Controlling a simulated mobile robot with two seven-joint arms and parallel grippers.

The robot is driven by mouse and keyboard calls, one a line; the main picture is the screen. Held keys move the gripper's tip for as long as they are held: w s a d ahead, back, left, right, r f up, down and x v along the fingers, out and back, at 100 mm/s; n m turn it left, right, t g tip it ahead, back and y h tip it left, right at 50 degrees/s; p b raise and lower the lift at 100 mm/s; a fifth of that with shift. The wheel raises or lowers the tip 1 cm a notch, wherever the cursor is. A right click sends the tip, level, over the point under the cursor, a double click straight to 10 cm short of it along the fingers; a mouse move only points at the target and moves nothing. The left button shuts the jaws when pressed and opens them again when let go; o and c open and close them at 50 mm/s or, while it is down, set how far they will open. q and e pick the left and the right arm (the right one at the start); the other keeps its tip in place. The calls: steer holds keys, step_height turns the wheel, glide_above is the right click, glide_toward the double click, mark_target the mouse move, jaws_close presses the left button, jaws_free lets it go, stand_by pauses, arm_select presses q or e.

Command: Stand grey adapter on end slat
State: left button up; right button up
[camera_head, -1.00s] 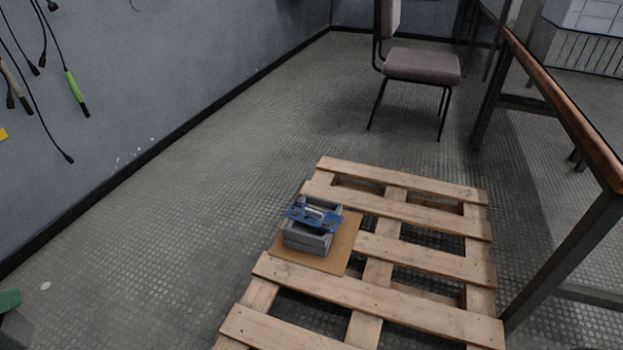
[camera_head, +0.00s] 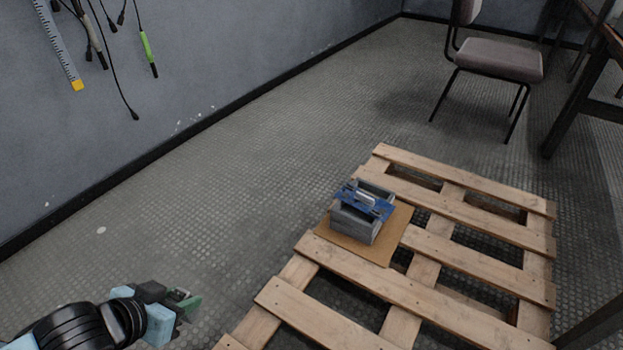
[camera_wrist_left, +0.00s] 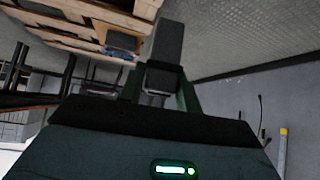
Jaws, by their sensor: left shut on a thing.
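My left gripper (camera_head: 188,302) is at the lower left of the head view, left of the pallet and apart from it. Its green fingers are shut on a dark grey, long block, which I take to be the grey adapter (camera_wrist_left: 166,42); it shows between the fingers in the left wrist view. In the head view the adapter is hard to tell from the gripper. The wooden pallet has several slats. Its far end slat (camera_head: 465,182) is bare, and a near slat (camera_head: 318,315) is bare too. My right gripper is not in view.
A brown board (camera_head: 345,249) lies on the pallet's left side, bearing a grey box (camera_head: 356,222) with a blue tool-like thing (camera_head: 365,200) on top. A chair (camera_head: 490,58) stands behind. Cables (camera_head: 148,52) hang on the left wall. The floor left of the pallet is clear.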

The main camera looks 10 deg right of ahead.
arm_select(q)
steer(key=s+a+f, duration=0.1)
steer(key=a+f, duration=0.3)
steer(key=f, duration=0.3)
steer(key=s+a+f+m+b, duration=0.1)
steer(key=a+f, duration=0.3)
steer(key=f, duration=0.3)
steer(key=s+a+f+m+g+h+b, duration=0.1)
steer(key=s+a+f, duration=0.1)
steer(key=a+f, duration=0.2)
steer(key=shift+f, duration=1.9)
steer(key=shift+d, duration=0.1)
